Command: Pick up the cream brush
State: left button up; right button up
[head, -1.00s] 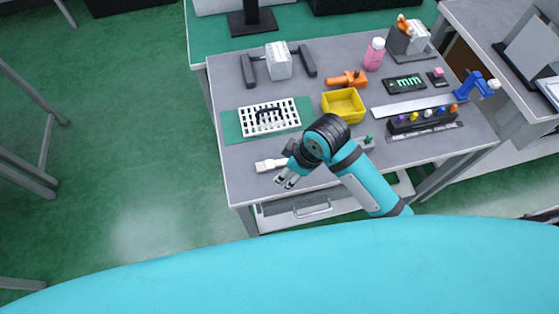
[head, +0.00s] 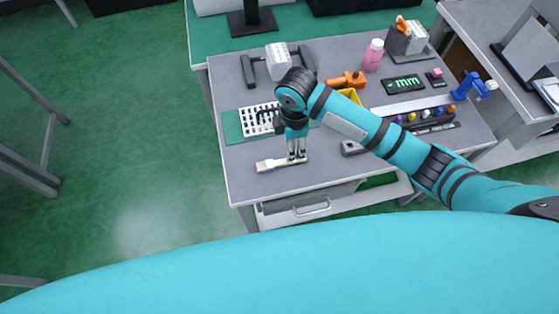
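The cream brush (head: 270,165) lies flat near the front left edge of the grey table. Its wider end points left and its narrower handle runs right. My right gripper (head: 297,156) points down at the handle, right of the brush's middle. Its two fingers look parted with a narrow gap between them. The fingertips are very close to the handle; whether they touch it is too small to tell. My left gripper is not in view.
Behind the brush lies a white grid plate (head: 257,112) on a green mat (head: 232,127), partly hidden by my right arm. The arm also covers much of a yellow bin (head: 349,97). An orange tool (head: 346,80) and a pink bottle (head: 373,56) stand farther back.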

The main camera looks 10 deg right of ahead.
aim_at(282, 163)
notch_tip(282, 163, down, 4)
jog(key=shift+r, duration=0.2)
jog(key=shift+w+f+p, duration=0.2)
jog(key=shift+f+p, duration=0.1)
jog(key=shift+f, duration=1.1)
jog(key=shift+w+f+p, duration=0.2)
jog(key=shift+f+p, duration=0.05)
jog(key=shift+f, duration=1.15)
grip_shut()
jog(key=shift+r, duration=0.1)
